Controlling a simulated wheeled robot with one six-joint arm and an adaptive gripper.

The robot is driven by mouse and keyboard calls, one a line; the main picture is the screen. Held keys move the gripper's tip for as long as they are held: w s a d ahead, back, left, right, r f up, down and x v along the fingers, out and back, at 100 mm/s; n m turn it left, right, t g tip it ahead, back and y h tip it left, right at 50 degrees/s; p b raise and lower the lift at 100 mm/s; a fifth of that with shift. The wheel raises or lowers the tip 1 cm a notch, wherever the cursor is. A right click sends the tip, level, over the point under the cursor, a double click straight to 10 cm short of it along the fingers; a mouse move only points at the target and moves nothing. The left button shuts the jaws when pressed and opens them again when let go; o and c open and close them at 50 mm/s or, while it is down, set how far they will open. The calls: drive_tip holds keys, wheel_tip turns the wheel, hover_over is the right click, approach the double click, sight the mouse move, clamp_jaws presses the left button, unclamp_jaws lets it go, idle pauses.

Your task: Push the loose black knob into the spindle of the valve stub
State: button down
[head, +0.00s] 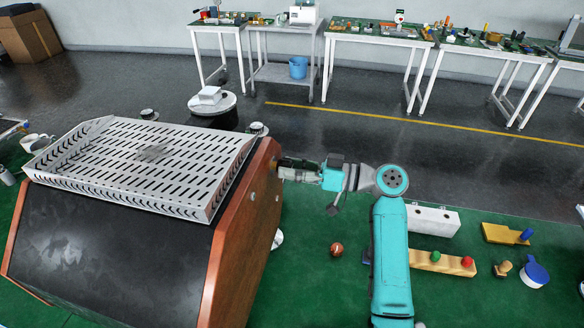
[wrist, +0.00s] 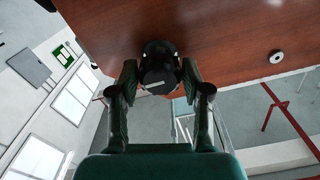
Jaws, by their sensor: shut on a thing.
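The black knob (wrist: 158,62) is between my gripper's two fingers in the wrist view. My gripper (wrist: 158,80) is shut on it, one finger on each side. The knob is close in front of the reddish wooden side panel (wrist: 225,30) of the espresso machine. I cannot tell whether it touches the valve stub, which is hidden behind the knob. In the head view my gripper (head: 284,168) reaches in from the right to the upper part of the machine's wooden side panel (head: 235,230). The knob cannot be made out clearly there.
A small round metal fitting (wrist: 277,57) sits on the panel, right of the knob. A slotted metal tray (head: 150,160) tops the machine. On the green bench are a white block (head: 433,220), a wooden holder (head: 455,264) and a blue-lidded jug (head: 535,272).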

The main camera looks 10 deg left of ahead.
drive_tip(key=shift+c, duration=2.2)
unclamp_jaws()
drive_tip(key=d, duration=0.6)
drive_tip(key=shift+s+d, duration=0.1)
drive_tip(key=d, duration=1.1)
drive_tip(key=shift+s+d, duration=0.2)
drive_tip(key=shift+d, duration=0.2)
